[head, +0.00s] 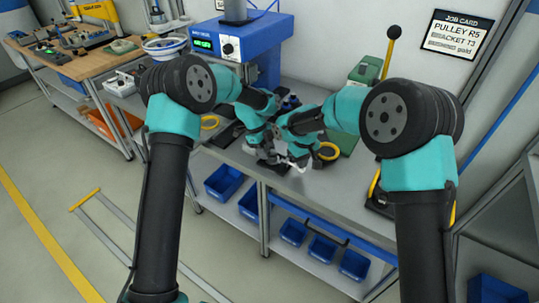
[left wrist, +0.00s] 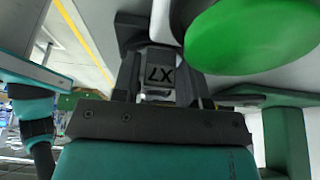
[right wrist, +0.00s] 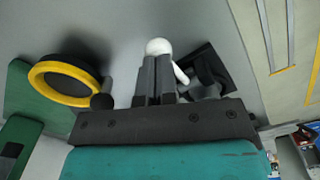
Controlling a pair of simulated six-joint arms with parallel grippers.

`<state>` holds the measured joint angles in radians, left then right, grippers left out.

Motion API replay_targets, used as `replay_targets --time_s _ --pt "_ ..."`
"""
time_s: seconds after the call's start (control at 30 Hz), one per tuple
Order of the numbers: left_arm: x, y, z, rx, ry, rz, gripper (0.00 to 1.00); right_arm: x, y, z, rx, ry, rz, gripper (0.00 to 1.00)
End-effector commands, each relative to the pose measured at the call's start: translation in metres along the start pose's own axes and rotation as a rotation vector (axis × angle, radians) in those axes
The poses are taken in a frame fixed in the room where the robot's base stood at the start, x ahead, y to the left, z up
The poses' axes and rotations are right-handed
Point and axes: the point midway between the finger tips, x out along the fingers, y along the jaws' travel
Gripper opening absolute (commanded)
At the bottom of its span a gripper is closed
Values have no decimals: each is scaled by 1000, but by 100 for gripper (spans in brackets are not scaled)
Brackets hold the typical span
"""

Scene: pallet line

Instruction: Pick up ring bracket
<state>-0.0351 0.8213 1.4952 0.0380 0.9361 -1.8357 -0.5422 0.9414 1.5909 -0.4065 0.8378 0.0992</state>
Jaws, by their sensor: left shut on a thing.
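My left gripper (head: 265,154) is low over the front part of the bench. Arms and fingers hide much of this area.
A green round thing (left wrist: 250,35) is close to my left gripper. A blue machine (head: 245,45) stands behind. Blue bins (head: 226,183) sit below the bench.

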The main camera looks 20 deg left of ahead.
Motion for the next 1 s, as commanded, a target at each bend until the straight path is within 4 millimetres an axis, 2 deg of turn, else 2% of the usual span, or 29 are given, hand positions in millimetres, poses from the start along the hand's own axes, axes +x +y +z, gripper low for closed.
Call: replay_targets --time_s 0.23,0.53,0.77,0.87,1.0 --pt "-9 0 -4 1 0 -2 12 1 0 0 0 -1 0 0" --pt "-36 0 -14 0 0 -2 12 1 0 0 0 -1 0 0" --pt "-33 26 -14 0 1 1 12 1 0 0 0 -1 -1 0" --pt "-34 42 -14 0 1 0 12 1 0 0 0 -1 -1 0" --pt "-34 74 -13 -2 1 0 12 1 0 0 0 -1 -1 0"
